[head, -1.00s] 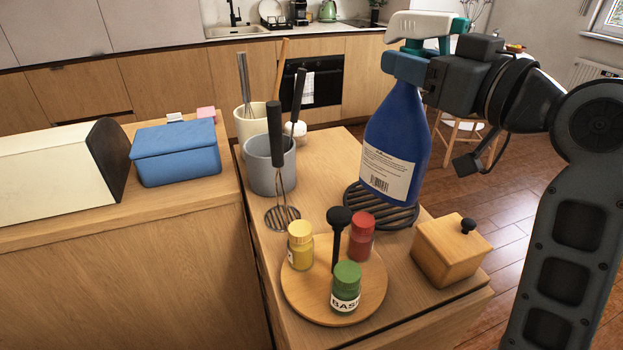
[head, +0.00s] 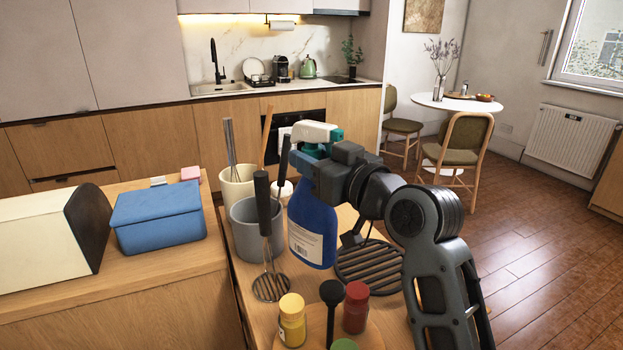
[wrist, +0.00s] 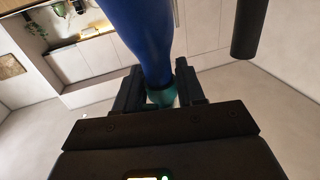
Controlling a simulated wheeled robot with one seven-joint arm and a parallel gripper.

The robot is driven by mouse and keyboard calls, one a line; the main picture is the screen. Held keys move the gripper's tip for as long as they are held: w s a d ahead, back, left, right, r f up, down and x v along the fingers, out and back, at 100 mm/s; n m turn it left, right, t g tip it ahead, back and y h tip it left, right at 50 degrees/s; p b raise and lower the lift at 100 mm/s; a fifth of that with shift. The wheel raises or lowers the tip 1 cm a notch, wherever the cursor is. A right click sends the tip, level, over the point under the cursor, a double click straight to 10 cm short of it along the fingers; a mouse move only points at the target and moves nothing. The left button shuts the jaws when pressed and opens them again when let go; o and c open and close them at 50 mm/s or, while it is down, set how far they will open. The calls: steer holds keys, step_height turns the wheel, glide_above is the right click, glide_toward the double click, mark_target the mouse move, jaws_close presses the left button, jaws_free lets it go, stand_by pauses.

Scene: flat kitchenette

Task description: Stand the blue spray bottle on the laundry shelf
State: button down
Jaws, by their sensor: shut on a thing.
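The blue spray bottle (head: 313,222) has a white and teal trigger head and a white label, and it is upright in the head view. My gripper (head: 318,165) is shut on it at the neck, just below the trigger head. In the wrist view the blue bottle (wrist: 140,35) runs up from between the fingers (wrist: 160,92), with its teal collar between them. The bottle is beside the dark slatted trivet (head: 372,268); whether its base touches the counter I cannot tell. No laundry shelf can be made out.
A grey utensil crock (head: 246,232) and a cream one (head: 236,190) stand close left of the bottle. A turntable (head: 312,335) with spice jars is in front. A blue box (head: 158,218) sits on the left counter. Open floor (head: 540,250) lies at right.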

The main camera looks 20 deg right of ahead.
steer(key=shift+w+a+f, duration=0.1)
steer(key=shift+w+f, duration=0.05)
steer(key=shift+f, duration=1.95)
steer(key=c, duration=1.1)
jaws_free()
steer(key=shift+f, duration=0.15)
steer(key=o, duration=0.4)
